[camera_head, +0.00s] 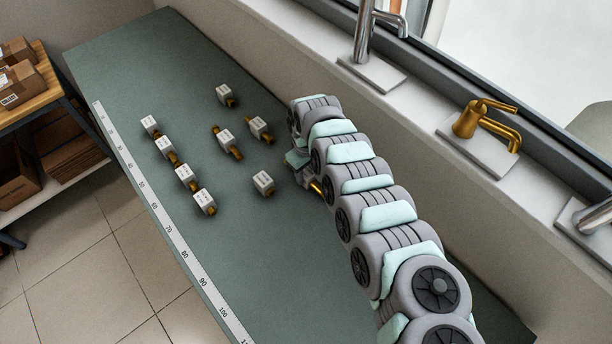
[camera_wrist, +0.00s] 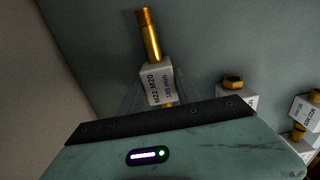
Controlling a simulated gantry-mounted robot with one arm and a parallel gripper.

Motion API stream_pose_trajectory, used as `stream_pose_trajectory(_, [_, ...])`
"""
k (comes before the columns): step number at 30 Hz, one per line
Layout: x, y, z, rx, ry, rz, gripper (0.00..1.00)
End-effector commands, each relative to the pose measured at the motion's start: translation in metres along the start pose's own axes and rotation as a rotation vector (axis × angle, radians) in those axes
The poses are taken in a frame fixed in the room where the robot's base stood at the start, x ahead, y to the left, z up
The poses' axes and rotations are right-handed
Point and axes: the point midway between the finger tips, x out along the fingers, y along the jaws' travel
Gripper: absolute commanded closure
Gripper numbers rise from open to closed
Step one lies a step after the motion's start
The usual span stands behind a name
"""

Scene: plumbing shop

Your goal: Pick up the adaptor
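Several adaptors, white labelled blocks with brass ends, lie on the green-grey bench (camera_head: 270,270) in the head view. One adaptor (camera_head: 317,188) shows only its brass part beside my gripper (camera_head: 303,178); the arm hides the rest. In the wrist view, an adaptor (camera_wrist: 157,84) labelled "M22 M20" and "135 mm" is directly beyond the dark edge of my gripper. Its long brass end points up in the picture. My fingertips are not clear in either view, so I cannot tell whether they are open or touch it.
Near my gripper are one adaptor (camera_head: 264,184), another (camera_head: 260,129) and another (camera_head: 227,143). A row of adaptors (camera_head: 187,178) lies near the ruler strip (camera_head: 187,260). A window ledge with a brass tap (camera_head: 480,122) borders the bench's right side. Cartons on a shelf (camera_head: 32,103) stand left.

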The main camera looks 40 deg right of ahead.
Motion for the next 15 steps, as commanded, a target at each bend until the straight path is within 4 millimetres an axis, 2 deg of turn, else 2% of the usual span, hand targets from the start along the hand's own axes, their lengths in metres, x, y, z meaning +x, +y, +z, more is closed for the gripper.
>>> stream_pose_trajectory(2, [0.0, 0.0001, 0.0001, 0.0, 0.0, 0.0, 0.69])
stream_pose_trajectory(13, [0.0, 0.0, 0.0001, 0.0, 0.0, 0.0, 0.99])
stream_pose_trajectory(15, [0.0, 0.0, 0.0001, 0.0, 0.0, 0.0, 1.0])
